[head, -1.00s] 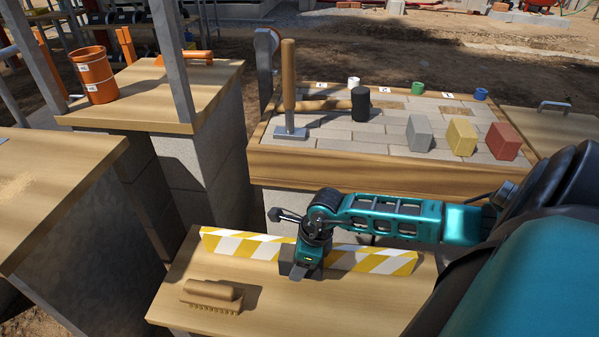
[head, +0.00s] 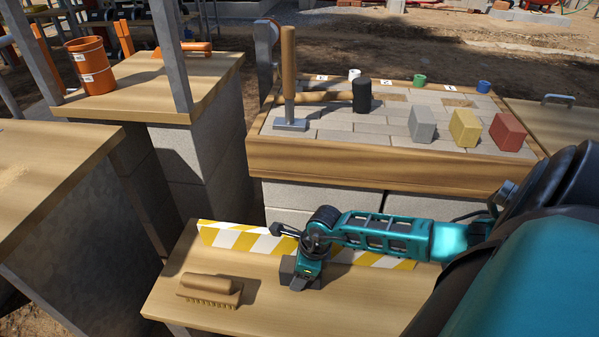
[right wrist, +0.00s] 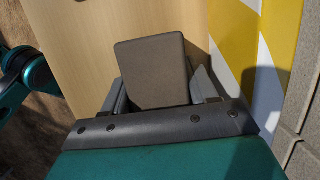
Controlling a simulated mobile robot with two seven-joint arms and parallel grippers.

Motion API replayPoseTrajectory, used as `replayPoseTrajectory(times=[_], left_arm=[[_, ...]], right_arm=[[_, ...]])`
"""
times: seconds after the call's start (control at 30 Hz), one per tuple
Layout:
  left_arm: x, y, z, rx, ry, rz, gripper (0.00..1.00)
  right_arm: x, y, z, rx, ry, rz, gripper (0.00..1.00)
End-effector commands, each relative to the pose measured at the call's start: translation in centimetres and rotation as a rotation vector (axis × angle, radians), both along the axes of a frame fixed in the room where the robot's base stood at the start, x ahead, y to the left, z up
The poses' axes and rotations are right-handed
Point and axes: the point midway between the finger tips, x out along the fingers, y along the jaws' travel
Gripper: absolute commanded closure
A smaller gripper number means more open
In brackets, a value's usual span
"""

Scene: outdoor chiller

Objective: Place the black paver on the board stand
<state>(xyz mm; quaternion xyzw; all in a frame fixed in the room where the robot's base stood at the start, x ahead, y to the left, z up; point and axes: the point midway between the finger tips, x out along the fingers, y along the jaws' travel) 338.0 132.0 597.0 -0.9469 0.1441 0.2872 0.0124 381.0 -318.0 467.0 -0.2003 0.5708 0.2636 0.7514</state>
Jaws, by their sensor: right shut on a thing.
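The black paver (right wrist: 152,70) is a dark block between the fingers of my right gripper (right wrist: 160,92) in the right wrist view. In the head view the right gripper (head: 300,278) is low at the near wooden top, with a dark bit of the paver (head: 287,267) showing at its left. My right gripper is shut on the paver. I cannot tell whether the paver touches the wood. A yellow and white striped board (head: 235,238) runs along the back edge of this wooden-topped stand (head: 290,318). My left gripper is not in view.
A brush (head: 210,290) lies left of the gripper on the same top. Behind stands a framed paved bed (head: 350,163) with a hammer (head: 290,85), a mallet (head: 361,95) and grey, yellow and red blocks. An orange bucket (head: 90,66) stands at back left. The near top's front right is clear.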

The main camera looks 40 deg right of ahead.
Motion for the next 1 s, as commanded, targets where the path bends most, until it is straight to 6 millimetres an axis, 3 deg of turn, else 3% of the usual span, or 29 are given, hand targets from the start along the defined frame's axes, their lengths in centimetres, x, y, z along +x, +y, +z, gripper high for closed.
replayPoseTrajectory(times=[0.03,0.07,0.3,0.67,1.0], left_arm=[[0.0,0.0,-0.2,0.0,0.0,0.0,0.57],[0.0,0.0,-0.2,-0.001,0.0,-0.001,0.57],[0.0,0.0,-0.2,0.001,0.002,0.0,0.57],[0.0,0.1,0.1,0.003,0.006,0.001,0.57],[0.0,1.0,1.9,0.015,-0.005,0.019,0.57]], right_arm=[[0.1,0.0,-0.1,0.0,-0.004,-0.001,1.0],[0.0,0.0,-0.2,-0.001,0.001,0.0,0.4],[0.0,0.0,-0.2,0.0,0.002,-0.001,0.17],[-0.1,-0.1,0.8,-0.001,0.0,0.0,0.17],[-1.6,-1.3,7.5,-0.004,0.001,0.002,0.17]])
